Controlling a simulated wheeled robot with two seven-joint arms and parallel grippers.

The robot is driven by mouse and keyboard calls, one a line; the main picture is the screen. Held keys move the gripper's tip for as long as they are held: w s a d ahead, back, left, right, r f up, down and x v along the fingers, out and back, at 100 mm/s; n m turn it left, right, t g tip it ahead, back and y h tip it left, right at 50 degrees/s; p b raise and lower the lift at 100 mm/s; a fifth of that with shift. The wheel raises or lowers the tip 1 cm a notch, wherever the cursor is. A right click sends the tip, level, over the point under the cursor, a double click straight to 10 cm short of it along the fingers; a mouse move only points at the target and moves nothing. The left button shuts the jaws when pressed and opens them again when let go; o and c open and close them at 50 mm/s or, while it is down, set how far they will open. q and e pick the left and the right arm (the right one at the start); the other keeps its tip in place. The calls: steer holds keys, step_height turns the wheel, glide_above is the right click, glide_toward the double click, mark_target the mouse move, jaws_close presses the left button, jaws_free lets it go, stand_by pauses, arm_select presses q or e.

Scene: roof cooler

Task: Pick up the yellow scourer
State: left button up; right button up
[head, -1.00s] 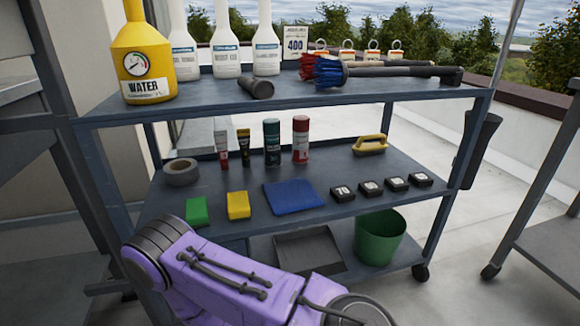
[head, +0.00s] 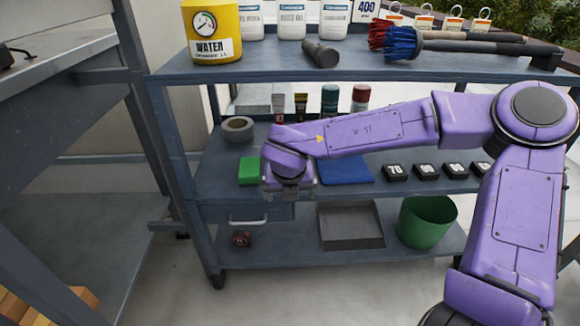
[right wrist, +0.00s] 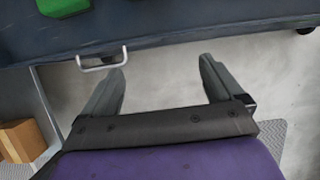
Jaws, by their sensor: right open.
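The yellow scourer is hidden in the head view now, behind my right wrist at the middle shelf's front. I cannot make it out in the right wrist view either. A green scourer (head: 249,170) lies just left of my right gripper (head: 287,190), and its edge shows in the right wrist view (right wrist: 62,5). My right gripper's two fingers are apart and empty in the right wrist view (right wrist: 160,75), over pale floor in front of the cart's edge. My left gripper is not in view.
The middle shelf (head: 222,185) also holds a tape roll (head: 237,128), a blue cloth (head: 345,172) and several black blocks (head: 396,172). Above it is the top shelf (head: 270,70). Below are a drawer handle (head: 248,220), a grey tray (head: 350,228) and a green bucket (head: 427,222).

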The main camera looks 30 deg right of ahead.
steer(key=shift+m, duration=0.4)
steer(key=w+d+b, duration=0.1)
steer(key=w+d, duration=0.1)
steer(key=w, duration=0.1)
steer(key=w+d, duration=0.2)
steer(key=w, duration=0.1)
steer(key=w+d+b, duration=0.1)
steer(key=w, duration=0.2)
steer(key=shift+w+d+r+b, duration=0.15)
steer(key=shift+d+r+b, duration=0.2)
steer(key=shift+d+r, duration=0.05)
steer(key=x, duration=0.1)
steer(key=b+x, duration=0.1)
steer(key=x, duration=0.1)
steer(key=b+x, duration=0.1)
steer(key=x, duration=0.1)
steer(key=shift+w+d+r, duration=0.1)
steer(key=shift+w+d, duration=0.05)
steer(key=shift+w, duration=0.25)
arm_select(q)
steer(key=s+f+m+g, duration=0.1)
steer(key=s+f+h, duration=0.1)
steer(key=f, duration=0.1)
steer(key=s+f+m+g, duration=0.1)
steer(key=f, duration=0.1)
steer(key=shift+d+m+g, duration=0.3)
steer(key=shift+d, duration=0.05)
arm_select(e)
steer(key=c, duration=1)
